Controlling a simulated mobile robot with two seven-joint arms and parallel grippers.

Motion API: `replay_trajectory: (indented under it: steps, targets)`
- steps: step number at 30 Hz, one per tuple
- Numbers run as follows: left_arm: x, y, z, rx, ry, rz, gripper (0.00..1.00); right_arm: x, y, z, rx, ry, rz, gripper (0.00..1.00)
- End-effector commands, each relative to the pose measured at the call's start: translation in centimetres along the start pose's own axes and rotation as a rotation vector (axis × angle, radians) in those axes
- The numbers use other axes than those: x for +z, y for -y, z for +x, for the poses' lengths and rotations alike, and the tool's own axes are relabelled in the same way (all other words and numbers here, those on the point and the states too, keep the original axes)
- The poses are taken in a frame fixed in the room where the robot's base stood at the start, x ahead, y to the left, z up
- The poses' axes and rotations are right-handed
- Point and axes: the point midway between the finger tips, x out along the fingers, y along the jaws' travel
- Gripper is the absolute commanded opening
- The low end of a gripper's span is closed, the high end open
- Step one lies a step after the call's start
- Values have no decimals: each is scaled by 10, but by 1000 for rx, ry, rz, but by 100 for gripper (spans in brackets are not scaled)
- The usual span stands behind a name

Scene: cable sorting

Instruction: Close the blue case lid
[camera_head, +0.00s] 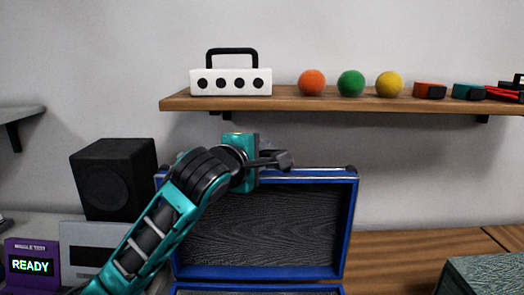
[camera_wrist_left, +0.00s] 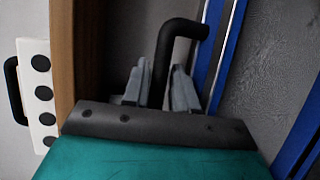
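The blue case (camera_head: 352,225) stands open behind my left arm, its lid upright with the dark lining facing me. The lower part of the case is cut off by the bottom of the picture. My left gripper (camera_head: 282,160) is at the lid's top edge. In the left wrist view, its two grey fingers (camera_wrist_left: 160,75) stand apart, with a black bent handle (camera_wrist_left: 180,35) between them. The lid's blue rim (camera_wrist_left: 232,50) runs just right of the fingers. Narrow gaps seem to separate handle and fingers. My right gripper is not in view.
A wooden shelf (camera_head: 350,104) above the lid holds a white box (camera_head: 230,82), colored balls and small blocks. A black speaker (camera_head: 113,178) and a purple READY box (camera_head: 32,262) stand left. A teal-grey box (camera_head: 485,275) is at lower right.

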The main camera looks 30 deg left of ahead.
Motion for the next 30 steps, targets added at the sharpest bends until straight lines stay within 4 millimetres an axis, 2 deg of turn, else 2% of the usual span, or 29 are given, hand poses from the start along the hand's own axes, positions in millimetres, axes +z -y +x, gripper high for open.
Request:
replay_trajectory:
  steps: [9, 18, 30]
  targets:
    - [0, 0, 0, 0, 0, 0, 26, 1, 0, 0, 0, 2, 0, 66]
    - [0, 0, 0, 0, 0, 0, 0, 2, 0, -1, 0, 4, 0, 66]
    - [0, 0, 0, 0, -1, 0, 0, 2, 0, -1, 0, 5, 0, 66]
